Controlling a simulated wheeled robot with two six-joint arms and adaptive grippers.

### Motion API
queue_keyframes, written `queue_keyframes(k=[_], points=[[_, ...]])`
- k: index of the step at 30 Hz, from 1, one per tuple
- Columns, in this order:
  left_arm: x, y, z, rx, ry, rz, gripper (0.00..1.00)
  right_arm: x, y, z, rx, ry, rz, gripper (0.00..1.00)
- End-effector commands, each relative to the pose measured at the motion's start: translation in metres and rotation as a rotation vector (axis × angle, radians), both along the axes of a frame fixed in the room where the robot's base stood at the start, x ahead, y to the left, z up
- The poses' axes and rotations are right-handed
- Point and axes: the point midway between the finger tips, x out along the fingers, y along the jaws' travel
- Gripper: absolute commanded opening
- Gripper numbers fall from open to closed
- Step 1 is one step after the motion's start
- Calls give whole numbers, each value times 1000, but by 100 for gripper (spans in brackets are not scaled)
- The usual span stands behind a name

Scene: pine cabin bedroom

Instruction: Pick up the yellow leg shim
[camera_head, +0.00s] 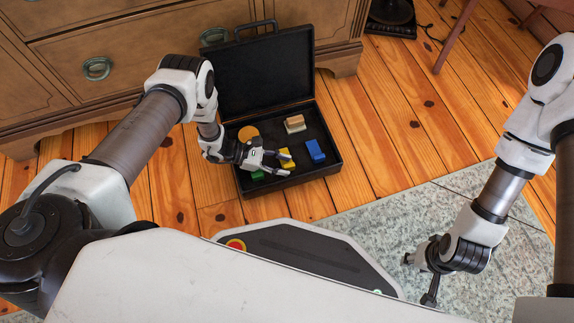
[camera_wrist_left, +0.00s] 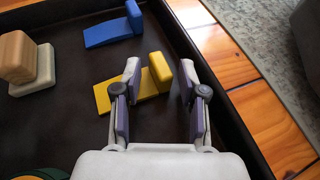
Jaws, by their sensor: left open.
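The yellow leg shim (camera_head: 287,161) is a small L-shaped block, with a flat foot and a raised end, lying in the open black case (camera_head: 334,145). My left gripper (camera_head: 281,163) is open over the case, its fingers around the shim's place. In the left wrist view the shim (camera_wrist_left: 150,85) shows between and beyond the open fingers (camera_wrist_left: 160,72). The left finger covers part of its flat foot. I cannot tell whether either finger touches it. My right gripper (camera_head: 417,279) hangs empty over the grey rug, its fingers apart.
A blue block (camera_head: 316,150), a wood-and-white block (camera_head: 295,124), an orange disc (camera_head: 248,133) and a partly hidden green block (camera_head: 257,175) share the case. Its raised lid (camera_head: 266,70) stands before the wooden dresser (camera_head: 150,50). Plank floor lies right of it, with a grey rug (camera_head: 480,270).

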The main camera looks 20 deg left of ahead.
Motion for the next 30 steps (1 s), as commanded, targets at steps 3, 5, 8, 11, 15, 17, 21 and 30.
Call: queue_keyframes(k=[3,5,8,11,15,17,21,30], points=[[2,-9,-4,0,-1,0,42,0,0,-5,0,-1,-1,40],[2,-8,-3,1,-1,1,42,0,0,-4,0,-1,-1,40],[2,-8,-3,1,-1,0,38,0,0,-4,0,-1,-1,40],[2,-8,-3,1,-1,0,3,0,0,-4,0,-1,-1,40],[2,-8,-3,1,-1,0,0,0,0,-4,0,-1,-1,40],[2,-8,-3,1,0,-1,0,0,0,-4,0,-1,-1,40],[2,-8,-3,2,0,-1,0,0,0,-4,0,-1,-1,40],[2,-8,22,1,-1,0,0,-1,0,16,0,1,2,40]])
